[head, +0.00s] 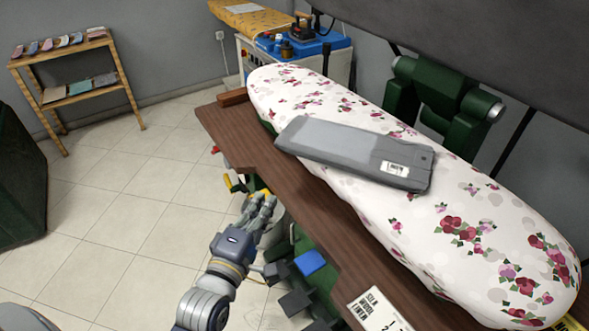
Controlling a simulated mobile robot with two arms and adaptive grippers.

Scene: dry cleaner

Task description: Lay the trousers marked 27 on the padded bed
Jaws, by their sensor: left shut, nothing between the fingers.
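The grey folded trousers (335,145) lie flat on the padded bed (480,240), which has a white cover with a floral print. They lie along the near side of the bed, and their left end reaches over its near edge. A white tag (395,169) is on their right end; its print is too small to read. My left gripper (265,200) is shut and empty, beside the near edge of the brown board, apart from the trousers. My right gripper is out of view.
The brown board (290,205) runs under the bed's near side. Green machine parts and a blue pedal (309,262) are close to my left arm. A wooden shelf (77,85) stands at the back left.

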